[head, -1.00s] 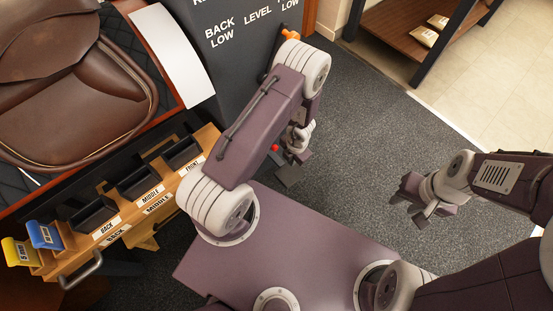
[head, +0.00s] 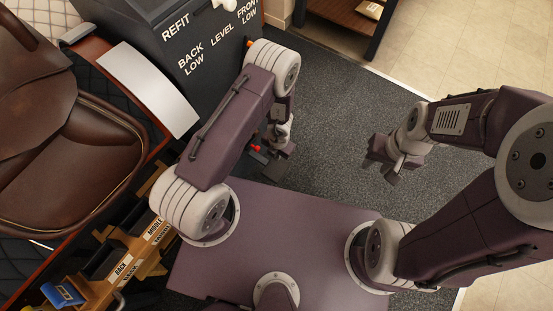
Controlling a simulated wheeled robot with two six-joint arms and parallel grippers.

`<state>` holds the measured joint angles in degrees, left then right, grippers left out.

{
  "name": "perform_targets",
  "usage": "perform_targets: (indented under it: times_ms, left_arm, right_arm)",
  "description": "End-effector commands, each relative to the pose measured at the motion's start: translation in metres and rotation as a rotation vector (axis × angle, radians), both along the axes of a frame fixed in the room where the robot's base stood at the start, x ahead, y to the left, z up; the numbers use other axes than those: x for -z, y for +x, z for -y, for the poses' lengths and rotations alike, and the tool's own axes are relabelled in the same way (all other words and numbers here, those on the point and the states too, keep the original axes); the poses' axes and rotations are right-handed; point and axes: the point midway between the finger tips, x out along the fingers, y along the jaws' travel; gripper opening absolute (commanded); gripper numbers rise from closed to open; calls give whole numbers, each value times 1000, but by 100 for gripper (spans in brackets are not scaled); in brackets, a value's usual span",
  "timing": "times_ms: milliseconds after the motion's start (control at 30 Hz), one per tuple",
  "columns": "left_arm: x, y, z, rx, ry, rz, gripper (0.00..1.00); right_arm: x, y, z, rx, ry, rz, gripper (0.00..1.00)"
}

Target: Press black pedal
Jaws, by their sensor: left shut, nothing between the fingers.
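I cannot make out the black pedal for certain. Dark flat shapes at the foot of the dark cabinet (head: 222,52) run together with my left gripper (head: 276,168). That gripper points down beside the cabinet, low over the dark carpet, shut and empty. A small red knob (head: 256,148) shows just left of it, partly behind my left arm. I cannot tell whether the gripper touches anything. My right gripper (head: 382,172) hangs over bare carpet at the right, with its fingers apart and nothing between them.
The cabinet carries the words REFIT, BACK LOW, LEVEL and FRONT LOW. A shelf (head: 345,15) stands at the back. Carpet (head: 330,130) between my arms is clear.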

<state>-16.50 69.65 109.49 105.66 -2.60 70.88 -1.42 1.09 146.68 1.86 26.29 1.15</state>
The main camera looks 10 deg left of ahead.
Motion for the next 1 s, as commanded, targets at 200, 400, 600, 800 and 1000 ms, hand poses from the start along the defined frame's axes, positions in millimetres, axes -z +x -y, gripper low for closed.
perform_targets:
  times_ms: [200, 400, 600, 800, 1000]
  left_arm:
    - [52, 0, -2, 1, 0, -1, 0]
    - [97, 1, -4, 1, 0, 0, 0]
    - [127, 2, -5, 0, 0, 0, 0]
    - [126, 2, -5, 0, 0, 0, 0]
    - [128, 2, -5, 1, 4, 1, 0]
  right_arm:
    - [51, 0, 0, 0, 0, 0, 35]
    - [94, 0, 0, 0, 0, 0, 35]
    - [123, 0, 0, 0, 0, 0, 35]
    - [122, 0, 0, 0, 0, 0, 35]
    - [125, 0, 0, 0, 0, 0, 35]
